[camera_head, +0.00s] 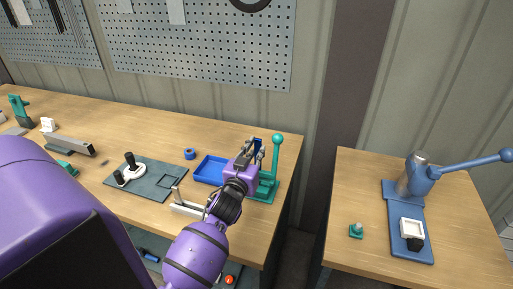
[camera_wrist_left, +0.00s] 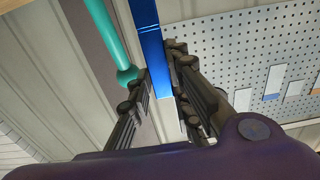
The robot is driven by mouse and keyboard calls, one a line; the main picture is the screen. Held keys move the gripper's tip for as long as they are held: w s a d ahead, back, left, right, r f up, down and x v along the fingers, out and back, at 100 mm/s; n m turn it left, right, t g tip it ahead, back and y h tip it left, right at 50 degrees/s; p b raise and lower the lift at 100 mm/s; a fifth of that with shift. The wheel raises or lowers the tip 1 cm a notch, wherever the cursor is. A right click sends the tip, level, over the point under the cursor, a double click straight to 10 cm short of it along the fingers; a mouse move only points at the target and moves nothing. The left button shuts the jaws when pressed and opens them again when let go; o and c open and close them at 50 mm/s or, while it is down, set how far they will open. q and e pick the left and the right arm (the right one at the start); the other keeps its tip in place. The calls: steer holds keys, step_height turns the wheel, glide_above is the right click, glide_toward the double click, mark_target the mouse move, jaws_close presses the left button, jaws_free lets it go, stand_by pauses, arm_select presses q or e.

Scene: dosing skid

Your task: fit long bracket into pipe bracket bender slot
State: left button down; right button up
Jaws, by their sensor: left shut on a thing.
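My left gripper (camera_head: 255,153) is over the right end of the wooden bench, beside a teal lever tool. It is shut on a blue strip (camera_head: 258,142), which looks like the long bracket. In the left wrist view the blue bracket (camera_wrist_left: 150,45) stands between the two dark fingers (camera_wrist_left: 158,70) and extends past their tips. The teal tool, likely the pipe bracket bender (camera_head: 269,188), has an upright lever with a ball knob; its lever (camera_wrist_left: 108,35) shows left of the bracket in the wrist view. Its slot is hidden by my gripper. My right gripper is out of view.
A blue tray (camera_head: 208,179) lies left of the gripper. A dark mat (camera_head: 150,190) holds a white fixture with black knobs. A light metal bracket (camera_head: 188,209) is near the front edge. A second table (camera_head: 350,190) at right carries a blue lever press (camera_head: 408,205), past a gap.

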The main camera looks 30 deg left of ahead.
arm_select(q)
steer(key=shift+s+a+r, duration=0.1)
steer(key=shift+s+r, duration=0.05)
steer(key=shift+s, duration=0.05)
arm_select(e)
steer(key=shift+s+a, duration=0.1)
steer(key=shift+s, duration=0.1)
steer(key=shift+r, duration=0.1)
arm_select(q)
steer(key=shift+f, duration=0.4)
steer(key=shift+f+b, duration=0.45)
steer(key=shift+f, duration=0.25)
steer(key=shift+w+f+b, duration=0.1)
steer(key=shift+f+b, duration=0.85)
steer(key=shift+f, duration=0.85)
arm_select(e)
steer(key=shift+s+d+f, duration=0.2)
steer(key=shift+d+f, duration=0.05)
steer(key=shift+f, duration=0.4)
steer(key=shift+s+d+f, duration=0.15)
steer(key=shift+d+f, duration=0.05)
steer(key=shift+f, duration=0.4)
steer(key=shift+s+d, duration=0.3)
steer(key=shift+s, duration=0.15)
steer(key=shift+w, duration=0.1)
